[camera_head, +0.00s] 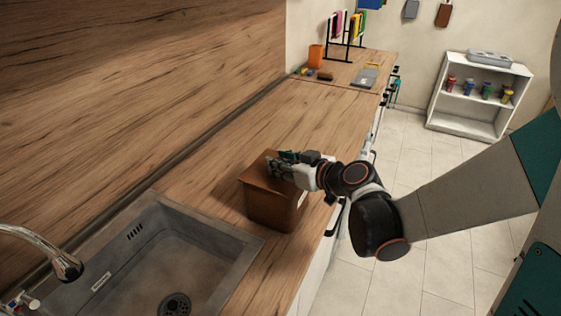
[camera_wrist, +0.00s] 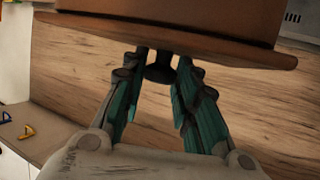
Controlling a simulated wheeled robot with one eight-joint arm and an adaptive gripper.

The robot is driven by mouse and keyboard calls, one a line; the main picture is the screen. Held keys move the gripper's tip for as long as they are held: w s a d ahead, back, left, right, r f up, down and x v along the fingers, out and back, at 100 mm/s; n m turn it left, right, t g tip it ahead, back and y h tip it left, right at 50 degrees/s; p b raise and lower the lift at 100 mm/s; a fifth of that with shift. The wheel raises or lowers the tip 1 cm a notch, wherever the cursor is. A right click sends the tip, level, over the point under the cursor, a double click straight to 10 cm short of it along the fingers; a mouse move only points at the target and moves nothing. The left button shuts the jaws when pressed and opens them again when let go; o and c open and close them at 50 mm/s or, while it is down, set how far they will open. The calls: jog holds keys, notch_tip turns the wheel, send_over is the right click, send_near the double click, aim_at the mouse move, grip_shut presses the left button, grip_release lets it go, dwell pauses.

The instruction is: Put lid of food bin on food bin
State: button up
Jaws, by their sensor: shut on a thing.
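The brown food bin (camera_head: 270,208) stands upright on the wooden counter, just right of the sink. Its brown lid (camera_head: 256,169) is at the top of the bin and looks level with its rim; I cannot tell whether it is fully seated. My gripper (camera_head: 275,166) is over the lid, reaching in from the right. In the wrist view, my gripper's fingers (camera_wrist: 160,80) close around the lid's dark knob (camera_wrist: 160,70). The lid's broad edge (camera_wrist: 165,42) runs across the top there, with the bin wall (camera_wrist: 180,14) beyond it. The knob is hidden in the head view.
The grey sink (camera_head: 165,265) and tap (camera_head: 62,262) are at the lower left. Wooden counter (camera_head: 310,115) is clear beyond the bin. An orange cup (camera_head: 315,55) and a black rack (camera_head: 346,42) stand at the far end. A white shelf (camera_head: 470,105) stands on the floor at right.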

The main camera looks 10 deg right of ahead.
jog(key=shift+f, duration=0.15)
jog(key=o, duration=1.1)
jog(key=shift+c, duration=0.2)
jog(key=shift+s+d+r, duration=0.15)
jog(key=shift+r, duration=0.15)
jog(key=p+v, duration=0.3)
jog(key=v, duration=0.8)
jog(key=shift+s+d, duration=0.15)
jog(key=shift+s, duration=0.05)
